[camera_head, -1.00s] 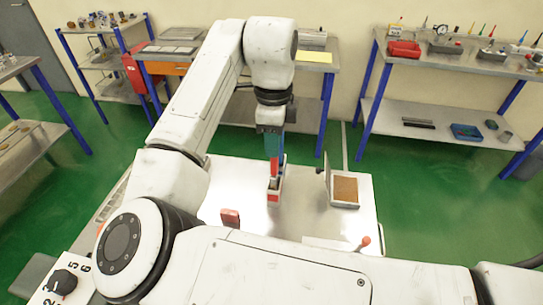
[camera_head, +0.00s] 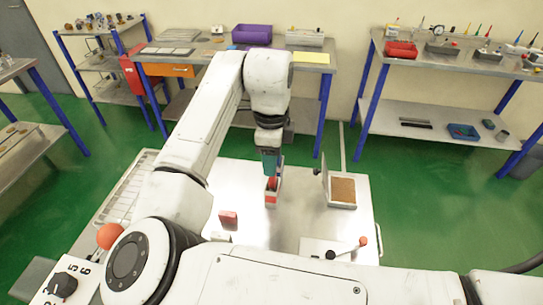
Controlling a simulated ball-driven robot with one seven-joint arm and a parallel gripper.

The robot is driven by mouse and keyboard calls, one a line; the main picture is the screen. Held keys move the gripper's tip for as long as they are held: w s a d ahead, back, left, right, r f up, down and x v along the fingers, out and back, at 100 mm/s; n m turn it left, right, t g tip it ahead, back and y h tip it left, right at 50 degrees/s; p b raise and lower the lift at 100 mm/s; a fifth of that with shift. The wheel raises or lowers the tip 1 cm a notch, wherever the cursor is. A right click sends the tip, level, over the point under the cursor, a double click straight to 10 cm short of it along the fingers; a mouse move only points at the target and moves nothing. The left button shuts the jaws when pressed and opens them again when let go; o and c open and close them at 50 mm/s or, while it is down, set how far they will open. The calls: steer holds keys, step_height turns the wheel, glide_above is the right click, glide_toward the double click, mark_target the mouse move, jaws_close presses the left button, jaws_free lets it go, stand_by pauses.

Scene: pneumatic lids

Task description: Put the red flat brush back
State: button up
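My gripper (camera_head: 271,172) points straight down over the middle of the metal worktop (camera_head: 300,222). Its fingers are small and dark, and I cannot tell whether they are open or shut. A narrow red and white holder (camera_head: 271,199) stands on the worktop directly under it. A red piece (camera_head: 271,184) shows between the fingertips and the holder; it may be the red flat brush, but it is too small to tell. I cannot tell whether the gripper touches it. A small red block (camera_head: 228,219) lies on the worktop to the left.
An open box with brown contents (camera_head: 342,190) and a raised lid stands right of the holder. A wire rack (camera_head: 124,197) lies at left. Behind are a bench with a purple bin (camera_head: 252,34) and shelves with a red bin (camera_head: 401,49).

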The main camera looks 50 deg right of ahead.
steer(key=shift+o, duration=0.3)
step_height(320, 180, up, 12)
steer(key=b, duration=0.1)
steer(key=shift+r+b, duration=0.15)
steer(key=shift+b, duration=0.2)
stand_by(0.4)
